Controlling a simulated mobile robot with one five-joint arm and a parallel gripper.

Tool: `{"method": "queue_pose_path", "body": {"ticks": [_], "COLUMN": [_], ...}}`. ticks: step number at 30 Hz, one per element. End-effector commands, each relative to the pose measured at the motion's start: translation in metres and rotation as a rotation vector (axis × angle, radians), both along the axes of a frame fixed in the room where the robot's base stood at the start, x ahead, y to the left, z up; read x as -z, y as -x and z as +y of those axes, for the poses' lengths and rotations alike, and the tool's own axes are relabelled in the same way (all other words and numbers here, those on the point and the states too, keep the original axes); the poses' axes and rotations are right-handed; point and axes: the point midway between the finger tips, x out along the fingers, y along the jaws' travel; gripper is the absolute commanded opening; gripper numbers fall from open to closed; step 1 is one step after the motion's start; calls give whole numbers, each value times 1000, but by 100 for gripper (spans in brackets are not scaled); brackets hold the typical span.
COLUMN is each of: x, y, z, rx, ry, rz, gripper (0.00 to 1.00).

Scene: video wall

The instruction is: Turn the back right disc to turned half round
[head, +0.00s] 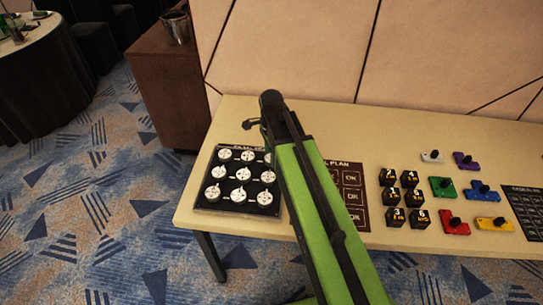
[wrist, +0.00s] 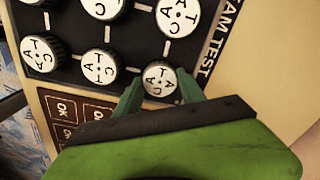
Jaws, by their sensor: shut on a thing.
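The board (head: 207,197) lies at the left end of the table, with rows of white-topped, black-rimmed discs. In the wrist view the back right disc (wrist: 160,76) is the lowest one on the right, beside the board's title strip. Its white top carries black letters. My gripper (wrist: 159,87) has one green finger on each side of this disc and is shut on it. The disc sits in its place on the board.
A plan card (head: 354,197) with OK squares lies right of the board. Several black cubes (head: 409,179) and coloured knobbed blocks (head: 442,187) stand farther right. A wall (head: 300,45) rises behind the table (head: 237,108). A neighbouring disc (wrist: 100,66) is close to my left finger.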

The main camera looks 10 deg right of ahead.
Motion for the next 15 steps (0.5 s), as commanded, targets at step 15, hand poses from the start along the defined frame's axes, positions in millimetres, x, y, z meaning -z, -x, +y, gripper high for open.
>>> {"method": "queue_pose_path", "body": {"ticks": [15], "x": [0], "y": [1], "z": [1], "rx": [-160], "ry": [-1], "rz": [1], "gripper": [6]}}
